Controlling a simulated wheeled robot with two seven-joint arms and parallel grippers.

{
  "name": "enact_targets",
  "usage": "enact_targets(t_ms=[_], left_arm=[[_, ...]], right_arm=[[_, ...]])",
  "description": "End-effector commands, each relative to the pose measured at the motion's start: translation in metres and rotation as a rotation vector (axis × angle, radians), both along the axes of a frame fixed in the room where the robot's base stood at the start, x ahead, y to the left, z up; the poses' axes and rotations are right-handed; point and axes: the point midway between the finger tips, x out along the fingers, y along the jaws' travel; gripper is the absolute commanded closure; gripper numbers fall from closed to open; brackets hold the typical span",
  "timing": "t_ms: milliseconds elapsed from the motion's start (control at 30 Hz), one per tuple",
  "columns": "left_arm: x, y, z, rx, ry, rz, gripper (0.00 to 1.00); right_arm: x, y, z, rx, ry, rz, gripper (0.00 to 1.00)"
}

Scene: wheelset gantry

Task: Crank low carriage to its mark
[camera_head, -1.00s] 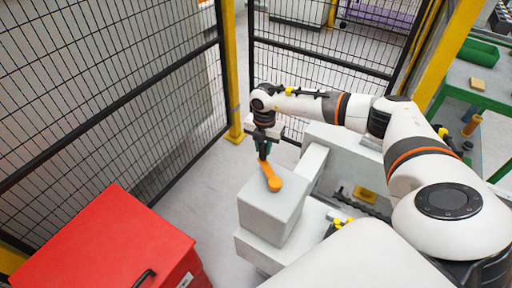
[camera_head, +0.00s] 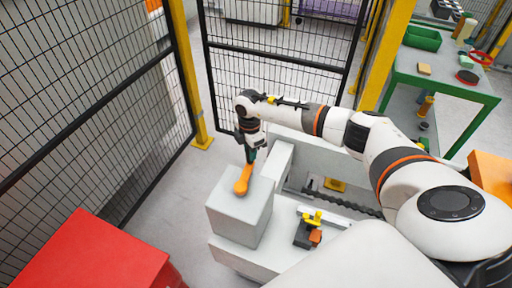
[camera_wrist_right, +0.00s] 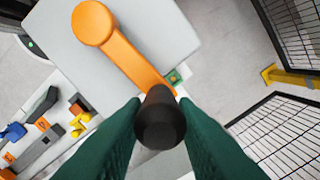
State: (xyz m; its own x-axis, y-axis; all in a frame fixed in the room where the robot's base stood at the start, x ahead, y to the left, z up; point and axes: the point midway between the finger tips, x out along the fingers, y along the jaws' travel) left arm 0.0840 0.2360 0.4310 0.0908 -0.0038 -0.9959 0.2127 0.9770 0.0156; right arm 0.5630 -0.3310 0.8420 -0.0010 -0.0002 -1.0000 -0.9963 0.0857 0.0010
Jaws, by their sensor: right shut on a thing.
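An orange crank (camera_head: 243,181) sits on top of a pale grey block (camera_head: 238,212) in the head view. Its arm points away from me and slightly right. In the right wrist view the orange crank arm (camera_wrist_right: 135,58) runs from its round hub to a black handle (camera_wrist_right: 160,118). My right gripper (camera_head: 251,153) is shut on this handle, with its green fingers on either side. A dark screw (camera_head: 345,201) lies along the grey machine bed, with a yellow part (camera_head: 334,185) beside it. I cannot tell which part is the low carriage, nor see its mark. My left gripper is out of view.
A red cabinet (camera_head: 90,255) stands at the lower left. Black mesh fencing (camera_head: 85,110) with yellow posts (camera_head: 190,85) closes the left and back. A small fixture with yellow and orange parts (camera_head: 312,228) is on the bed. A green-framed bench (camera_head: 445,80) with loose parts stands right.

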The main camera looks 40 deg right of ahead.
Motion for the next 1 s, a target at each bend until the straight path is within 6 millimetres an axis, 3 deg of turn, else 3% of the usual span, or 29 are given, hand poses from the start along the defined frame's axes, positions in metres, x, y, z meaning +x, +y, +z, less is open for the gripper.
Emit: enact_targets(t_ms=[733,767,800,867,1000], left_arm=[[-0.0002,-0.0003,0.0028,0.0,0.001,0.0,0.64],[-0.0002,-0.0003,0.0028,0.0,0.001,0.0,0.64],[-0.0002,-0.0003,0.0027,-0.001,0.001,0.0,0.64],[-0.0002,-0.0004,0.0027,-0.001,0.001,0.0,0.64],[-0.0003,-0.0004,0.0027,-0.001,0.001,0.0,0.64]], right_arm=[[0.0009,0.0067,0.0007,-0.002,0.0,0.025,1.0],[0.0009,0.0069,0.0007,-0.002,0.0,0.025,0.69],[0.0009,0.0071,0.0006,-0.001,-0.001,0.026,0.63],[0.0009,0.0072,0.0005,-0.001,0.0,0.026,0.53],[0.0008,0.0076,0.0002,0.0,0.0,0.026,0.53]])
